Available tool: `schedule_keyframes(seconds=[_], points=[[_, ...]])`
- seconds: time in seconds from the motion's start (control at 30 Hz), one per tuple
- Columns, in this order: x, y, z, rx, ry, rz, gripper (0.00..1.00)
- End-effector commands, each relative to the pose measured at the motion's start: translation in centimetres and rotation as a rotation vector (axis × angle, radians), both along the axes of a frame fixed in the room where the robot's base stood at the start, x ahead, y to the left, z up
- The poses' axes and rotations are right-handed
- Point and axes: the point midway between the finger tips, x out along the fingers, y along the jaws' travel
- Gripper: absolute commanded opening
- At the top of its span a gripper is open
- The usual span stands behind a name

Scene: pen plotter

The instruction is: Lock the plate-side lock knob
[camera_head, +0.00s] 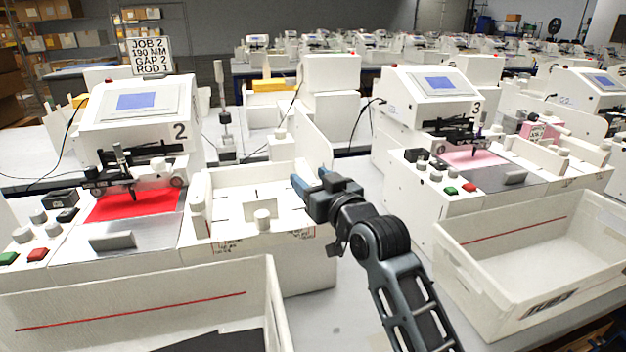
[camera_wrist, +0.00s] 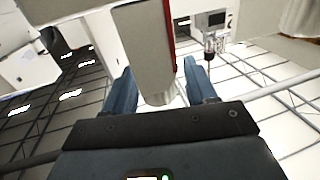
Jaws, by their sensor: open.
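My gripper (camera_head: 311,181) is open, over the right side of the white tray-like unit (camera_head: 235,180) beside plotter 2. In the wrist view its two blue fingers (camera_wrist: 160,92) stand apart. A pale rounded end (camera_wrist: 158,98) shows between them, under a long light block (camera_wrist: 146,48) with a red edge; I cannot tell whether they touch it. A white cylindrical knob (camera_head: 262,217) stands upright at the unit's front, left of my gripper. Another pale knob (camera_head: 198,186) is at its left edge. No label shows which is the plate-side lock knob, and its lock state is unclear.
Plotter 2 (camera_head: 140,110) with a red sheet (camera_head: 134,203) stands left; plotter 3 (camera_head: 440,95) stands right. White bins (camera_head: 150,305) and (camera_head: 480,230) occupy the front. A tall wall (camera_head: 314,140) rises just behind my gripper. Bare table (camera_head: 345,300) shows between the bins.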

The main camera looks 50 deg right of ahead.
Motion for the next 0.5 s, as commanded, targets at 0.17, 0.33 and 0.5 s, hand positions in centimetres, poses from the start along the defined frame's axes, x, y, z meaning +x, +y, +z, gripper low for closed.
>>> schedule_keyframes(seconds=[0.17, 0.33, 0.5], points=[[-0.02, 0.01, -0.03, 0.000, 0.000, 0.000, 0.54], [-0.03, 0.01, -0.03, 0.000, 0.000, 0.000, 0.37], [-0.04, 0.01, -0.04, 0.000, 0.001, 0.000, 0.21]])
